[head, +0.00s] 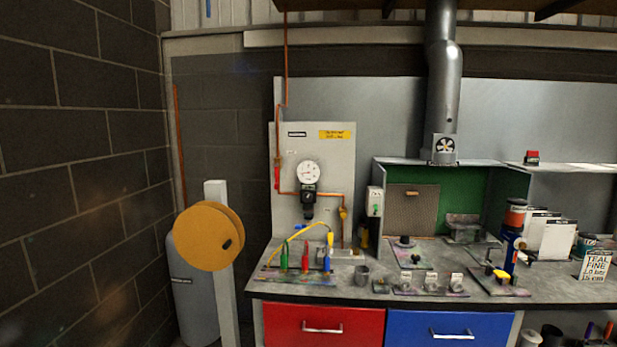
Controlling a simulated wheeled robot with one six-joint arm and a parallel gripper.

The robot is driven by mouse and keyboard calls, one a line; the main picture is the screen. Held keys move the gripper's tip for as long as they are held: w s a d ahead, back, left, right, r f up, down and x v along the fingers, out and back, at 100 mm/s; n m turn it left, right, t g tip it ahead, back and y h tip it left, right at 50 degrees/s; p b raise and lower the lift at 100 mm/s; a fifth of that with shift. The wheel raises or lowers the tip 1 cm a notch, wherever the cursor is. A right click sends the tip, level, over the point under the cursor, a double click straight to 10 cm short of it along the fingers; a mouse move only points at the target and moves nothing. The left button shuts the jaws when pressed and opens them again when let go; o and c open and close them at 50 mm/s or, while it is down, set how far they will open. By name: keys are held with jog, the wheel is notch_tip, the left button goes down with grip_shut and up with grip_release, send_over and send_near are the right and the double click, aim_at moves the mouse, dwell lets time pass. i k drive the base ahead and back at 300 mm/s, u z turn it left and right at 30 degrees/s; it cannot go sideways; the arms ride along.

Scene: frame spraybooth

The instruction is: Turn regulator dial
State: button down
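The regulator (308,197) is a black body on a grey wall panel (335,160) above the left end of the workbench. A round white pressure gauge (308,172) sits directly above it. Copper pipe joins the regulator from both sides. The dial's markings and exact setting are too small to read. A dark bowl-like part hangs below the regulator. My gripper is not in view, and nothing blocks the view of the regulator.
Below stands the workbench (345,298) with green, red and blue spray tools (305,256) and a small metal cup (361,275). A yellow-orange disc (207,236) on a white post and a grey tank (190,290) stand to the left. A green-backed booth (455,205) is to the right.

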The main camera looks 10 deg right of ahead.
aim_at(307, 197)
jog(key=u, duration=0.15)
jog(key=i, duration=1.1)
jog(key=u, duration=0.1)
